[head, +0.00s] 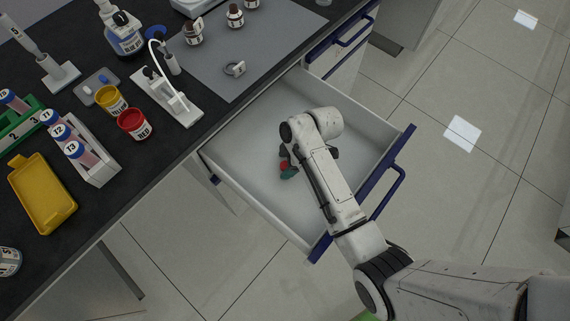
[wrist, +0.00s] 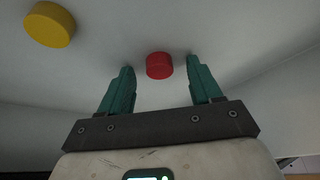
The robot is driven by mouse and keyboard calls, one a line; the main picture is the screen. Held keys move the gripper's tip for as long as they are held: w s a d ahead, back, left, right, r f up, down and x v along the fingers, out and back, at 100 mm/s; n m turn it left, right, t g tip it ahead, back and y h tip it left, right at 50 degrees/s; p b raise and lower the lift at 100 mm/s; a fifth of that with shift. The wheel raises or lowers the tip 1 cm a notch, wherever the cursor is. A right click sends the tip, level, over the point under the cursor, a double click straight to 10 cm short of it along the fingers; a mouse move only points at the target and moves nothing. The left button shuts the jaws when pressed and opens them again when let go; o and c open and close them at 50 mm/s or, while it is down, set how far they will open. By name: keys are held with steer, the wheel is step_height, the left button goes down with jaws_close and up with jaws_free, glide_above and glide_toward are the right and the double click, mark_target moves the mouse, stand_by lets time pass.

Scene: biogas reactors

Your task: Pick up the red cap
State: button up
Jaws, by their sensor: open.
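The red cap (wrist: 159,66) lies on the white floor of the open drawer (head: 243,137). In the wrist view it sits between and slightly beyond the tips of my gripper (wrist: 160,78). My gripper is open, with its two teal fingers on either side of the cap and a visible gap to each. In the head view my arm hides most of the gripper (head: 290,172); a bit of the red cap (head: 284,165) shows beside a teal finger.
A yellow cap (wrist: 50,25) lies on the drawer floor at the upper left of the wrist view. The drawer walls surround my gripper.

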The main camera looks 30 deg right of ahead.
steer(key=c, duration=1.1)
steer(key=shift+r, duration=0.1)
